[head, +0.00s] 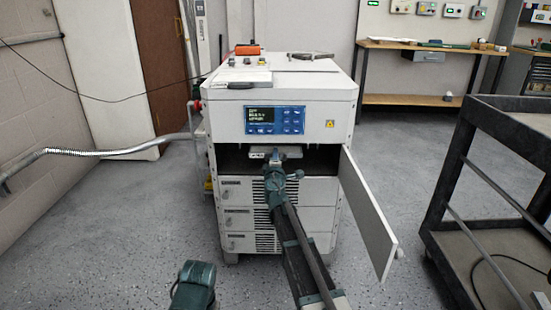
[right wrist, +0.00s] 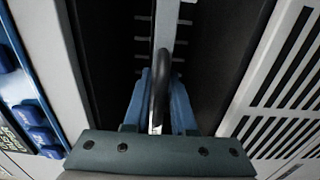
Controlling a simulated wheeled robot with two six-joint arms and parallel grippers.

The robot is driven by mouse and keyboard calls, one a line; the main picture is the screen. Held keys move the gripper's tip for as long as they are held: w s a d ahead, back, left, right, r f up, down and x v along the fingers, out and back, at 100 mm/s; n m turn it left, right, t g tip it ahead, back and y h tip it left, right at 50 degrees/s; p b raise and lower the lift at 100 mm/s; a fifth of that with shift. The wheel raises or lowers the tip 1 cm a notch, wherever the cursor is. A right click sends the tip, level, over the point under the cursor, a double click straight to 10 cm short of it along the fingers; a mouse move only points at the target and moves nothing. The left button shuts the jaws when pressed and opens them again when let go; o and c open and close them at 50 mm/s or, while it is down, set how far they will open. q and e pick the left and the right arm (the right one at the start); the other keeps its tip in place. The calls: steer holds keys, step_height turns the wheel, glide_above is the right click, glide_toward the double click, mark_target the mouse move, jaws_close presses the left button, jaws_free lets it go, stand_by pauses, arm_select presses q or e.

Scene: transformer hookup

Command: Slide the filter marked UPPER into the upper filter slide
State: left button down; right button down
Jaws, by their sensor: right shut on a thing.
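The white cabinet (head: 330,108) stands ahead with a dark open bay (head: 237,160) below its control panel. A pale, flat filter (head: 292,151) is at the bay's mouth, partly inside. My right gripper (head: 275,161) is in front of it; its blue fingers (right wrist: 157,103) are shut on the filter's black handle (right wrist: 161,80) in the right wrist view. There the filter's pale front edge (right wrist: 165,28) runs between the dark bay walls, which carry short ledges. I cannot read any UPPER mark or tell how deep the filter sits.
The cabinet door (head: 368,215) hangs open to the right of my right arm. Vented drawers (head: 238,216) lie below the bay, and the blue control panel (head: 275,119) is above. A dark cart (head: 480,200) stands at right. The floor at left is mostly clear.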

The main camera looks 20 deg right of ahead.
steer(key=shift+x, duration=1.1)
steer(key=c, duration=0.7)
jaws_free()
steer(key=shift+o, duration=0.2)
steer(key=shift+s, duration=0.15)
steer(key=shift+v, duration=2.45)
steer(key=shift+a, duration=0.1)
steer(key=v, duration=1.3)
steer(key=shift+s, duration=0.35)
